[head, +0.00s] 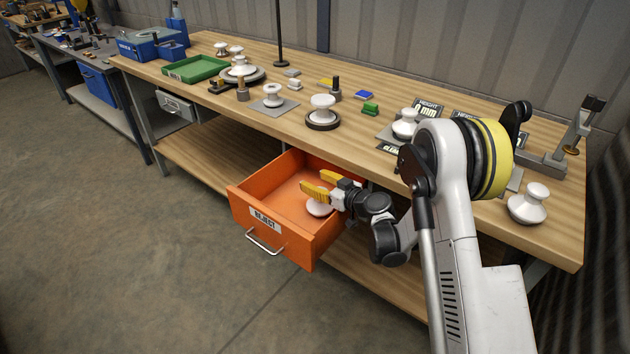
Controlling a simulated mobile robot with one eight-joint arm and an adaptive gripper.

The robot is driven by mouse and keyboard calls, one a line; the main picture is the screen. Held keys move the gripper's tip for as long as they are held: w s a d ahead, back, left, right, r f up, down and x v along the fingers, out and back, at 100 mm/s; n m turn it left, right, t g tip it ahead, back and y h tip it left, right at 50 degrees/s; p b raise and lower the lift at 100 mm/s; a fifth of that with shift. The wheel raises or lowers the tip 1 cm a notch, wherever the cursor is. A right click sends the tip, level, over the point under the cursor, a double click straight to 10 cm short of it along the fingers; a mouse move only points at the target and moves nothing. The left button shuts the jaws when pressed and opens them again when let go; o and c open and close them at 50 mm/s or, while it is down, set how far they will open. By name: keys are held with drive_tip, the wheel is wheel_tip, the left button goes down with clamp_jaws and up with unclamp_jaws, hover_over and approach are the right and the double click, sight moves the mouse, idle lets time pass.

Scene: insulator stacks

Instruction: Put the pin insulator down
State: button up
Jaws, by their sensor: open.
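A white insulator (318,209), which appears to be the pin insulator, lies in the open orange drawer (246,211) labelled REJECT. Its upper part is partly hidden by my gripper. My gripper (311,186) has yellow fingers spread apart and is inside the drawer opening, just above the white insulator. I cannot tell whether a finger touches it.
The wooden bench top (385,153) above holds several white insulators, a green tray (196,69) and small coloured blocks. A white insulator (527,204) stands near the right front corner. The drawer's left part is bare.

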drive_tip(key=shift+d+f, duration=0.15)
drive_tip(key=shift+f, duration=0.05)
drive_tip(key=shift+w+r, duration=0.1)
drive_tip(key=shift+r, duration=0.2)
drive_tip(key=s+d+r+m+g+h+p, duration=0.15)
drive_tip(key=s+d+r, duration=0.25)
drive_tip(key=s+r, duration=0.5)
drive_tip(key=s+d+r+m+g+h+p, duration=0.1)
drive_tip(key=s+d+r+m+h, duration=0.15)
drive_tip(key=s+d+r, duration=0.45)
drive_tip(key=s+d+r+m+g+h, duration=0.1)
drive_tip(key=s+d+m+h, duration=0.1)
drive_tip(key=s, duration=0.9)
drive_tip(key=s+d+r+m+g+h, duration=0.1)
drive_tip(key=s+d+h, duration=0.3)
drive_tip(key=s, duration=0.8)
drive_tip(key=shift+d+r+m, duration=0.25)
drive_tip(key=shift+d+m, duration=0.3)
drive_tip(key=shift+m, duration=0.05)
drive_tip(key=shift+s, duration=0.1)
